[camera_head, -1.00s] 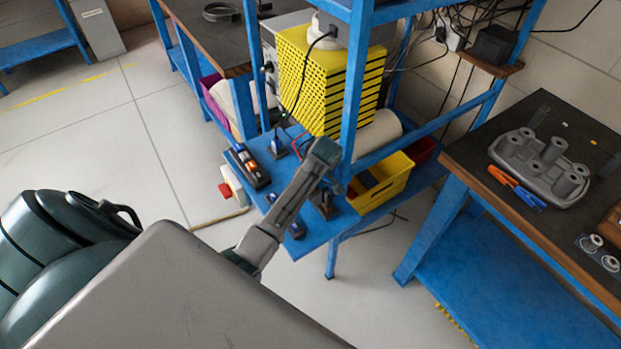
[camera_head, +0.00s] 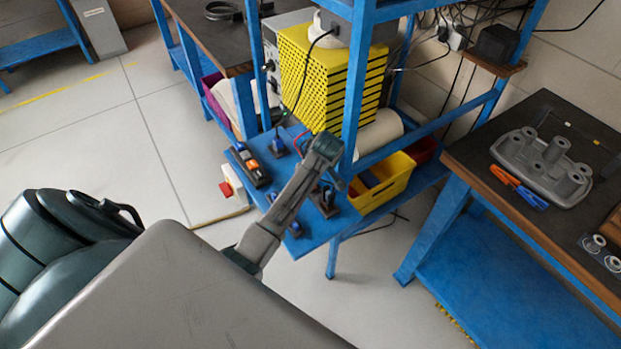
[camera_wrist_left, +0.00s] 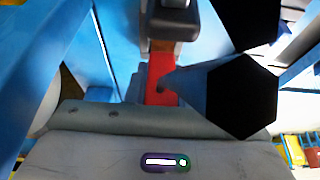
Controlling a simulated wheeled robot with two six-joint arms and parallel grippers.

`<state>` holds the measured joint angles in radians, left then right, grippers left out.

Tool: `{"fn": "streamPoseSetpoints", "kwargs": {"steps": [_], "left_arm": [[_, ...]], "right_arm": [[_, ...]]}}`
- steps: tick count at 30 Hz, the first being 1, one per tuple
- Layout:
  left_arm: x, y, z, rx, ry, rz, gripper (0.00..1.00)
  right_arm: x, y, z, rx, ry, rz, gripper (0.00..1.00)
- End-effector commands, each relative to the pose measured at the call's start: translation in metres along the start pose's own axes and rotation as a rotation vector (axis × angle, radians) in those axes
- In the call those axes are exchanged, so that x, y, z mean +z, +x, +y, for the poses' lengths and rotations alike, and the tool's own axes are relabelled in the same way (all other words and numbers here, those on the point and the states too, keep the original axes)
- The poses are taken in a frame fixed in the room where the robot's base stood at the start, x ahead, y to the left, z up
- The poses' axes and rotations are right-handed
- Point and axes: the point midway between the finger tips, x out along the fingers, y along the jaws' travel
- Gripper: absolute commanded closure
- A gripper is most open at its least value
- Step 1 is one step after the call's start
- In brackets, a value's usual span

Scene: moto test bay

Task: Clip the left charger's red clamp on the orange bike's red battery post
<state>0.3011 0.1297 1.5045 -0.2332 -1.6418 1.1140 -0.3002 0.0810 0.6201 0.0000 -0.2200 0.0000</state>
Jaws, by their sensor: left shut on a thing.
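My left arm reaches over the low blue shelf in the head view. Its gripper (camera_head: 333,178) is at the shelf's edge, close to the blue upright, and its fingertips are hard to make out there. In the left wrist view a red piece (camera_wrist_left: 160,80), which looks like the red clamp, sits by the left gripper. The gripper is shut on it, but dark shapes cover part of the grip. Thin red wire (camera_head: 300,140) shows behind the arm in the head view. I cannot make out the orange bike or its red battery post. My right gripper is not in view.
The blue shelf (camera_head: 308,243) carries a dark block with orange parts (camera_head: 250,165) and a yellow bin (camera_head: 385,190). A striped yellow box (camera_head: 330,80) stands behind. The right-hand bench (camera_head: 480,165) holds a grey casting (camera_head: 545,160) and orange-and-blue pliers (camera_head: 515,185). Floor at left is clear.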

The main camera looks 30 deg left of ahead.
Motion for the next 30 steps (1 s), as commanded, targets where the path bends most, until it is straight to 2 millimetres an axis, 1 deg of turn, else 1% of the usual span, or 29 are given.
{"fn": "streamPoseSetpoints", "kwargs": {"steps": [4, 5, 8, 18, 21, 25, 30], "left_arm": [[-0.009, -0.019, 0.002, 0.006, -0.002, 0.004, 0.98], [-0.007, -0.021, -0.003, 0.003, 0.0, 0.002, 0.98], [0.004, -0.025, -0.022, 0.0, 0.001, 0.001, 0.98], [0.039, -0.049, -0.095, 0.001, 0.001, 0.002, 0.98], [0.048, -0.055, -0.112, 0.001, 0.001, 0.001, 0.98], [0.055, -0.061, -0.128, 0.001, 0.001, 0.001, 0.98], [0.059, -0.065, -0.137, 0.001, 0.0, 0.001, 0.98]], "right_arm": [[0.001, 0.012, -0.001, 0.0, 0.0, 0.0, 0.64], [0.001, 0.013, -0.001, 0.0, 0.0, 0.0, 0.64], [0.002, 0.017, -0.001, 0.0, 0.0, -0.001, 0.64], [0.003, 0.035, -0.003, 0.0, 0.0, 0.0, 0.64], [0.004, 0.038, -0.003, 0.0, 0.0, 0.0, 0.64], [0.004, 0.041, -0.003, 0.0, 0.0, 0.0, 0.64], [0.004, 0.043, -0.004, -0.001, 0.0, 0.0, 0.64]]}}
